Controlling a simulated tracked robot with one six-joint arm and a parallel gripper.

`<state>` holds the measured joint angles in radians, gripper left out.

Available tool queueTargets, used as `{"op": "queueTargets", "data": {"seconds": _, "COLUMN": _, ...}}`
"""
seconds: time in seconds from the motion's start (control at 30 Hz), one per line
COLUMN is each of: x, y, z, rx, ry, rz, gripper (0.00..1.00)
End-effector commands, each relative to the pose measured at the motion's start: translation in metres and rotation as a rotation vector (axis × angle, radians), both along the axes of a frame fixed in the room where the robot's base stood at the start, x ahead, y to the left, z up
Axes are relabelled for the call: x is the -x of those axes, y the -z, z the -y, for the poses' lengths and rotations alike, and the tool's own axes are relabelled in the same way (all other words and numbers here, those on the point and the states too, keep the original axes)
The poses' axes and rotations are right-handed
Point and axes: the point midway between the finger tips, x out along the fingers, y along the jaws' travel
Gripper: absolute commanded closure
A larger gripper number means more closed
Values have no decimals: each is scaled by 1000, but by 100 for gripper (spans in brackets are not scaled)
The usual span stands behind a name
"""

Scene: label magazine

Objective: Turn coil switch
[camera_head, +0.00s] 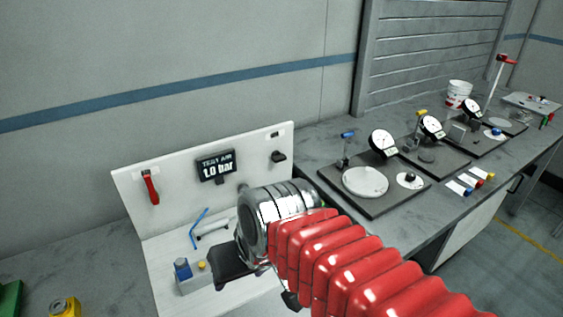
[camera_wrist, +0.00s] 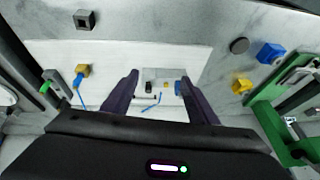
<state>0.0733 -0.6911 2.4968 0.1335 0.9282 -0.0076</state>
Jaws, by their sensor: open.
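A white panel (camera_head: 130,185) stands upright at the bench's left part, with a white base in front. It carries a display reading TEST AIR 1.0 bar (camera_head: 216,166), a red handle (camera_head: 151,187) and a small black knob (camera_head: 278,157). I cannot tell which part is the coil switch. A grey box with a blue part (camera_head: 182,268) and a yellow button (camera_head: 202,265) sits on the base. My gripper (camera_head: 236,266) hangs over the base, right of that box, partly hidden by my wrist. In the wrist view, its dark fingers (camera_wrist: 158,78) are spread and empty, with small fittings (camera_wrist: 165,86) seen between them.
A blue tube (camera_head: 196,230) lies on the base. Dial gauges on dark plates (camera_head: 340,195) stand on the right bench. In the wrist view, a blue block (camera_wrist: 270,53), a yellow block (camera_wrist: 242,86), a grey disc (camera_wrist: 239,46) and a green frame (camera_wrist: 262,112) are at right.

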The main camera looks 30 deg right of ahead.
Motion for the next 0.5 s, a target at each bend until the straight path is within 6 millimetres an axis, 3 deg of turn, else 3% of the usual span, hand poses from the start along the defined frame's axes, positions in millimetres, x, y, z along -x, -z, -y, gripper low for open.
{"op": "queueTargets", "data": {"seconds": 0.2, "x": -6, "y": 26, "z": -21, "rx": -289, "ry": 214, "rz": -157, "gripper": 47}}
{"op": "queueTargets", "data": {"seconds": 0.5, "x": -41, "y": 35, "z": -43, "rx": -752, "ry": 556, "rz": -325, "gripper": 47}}
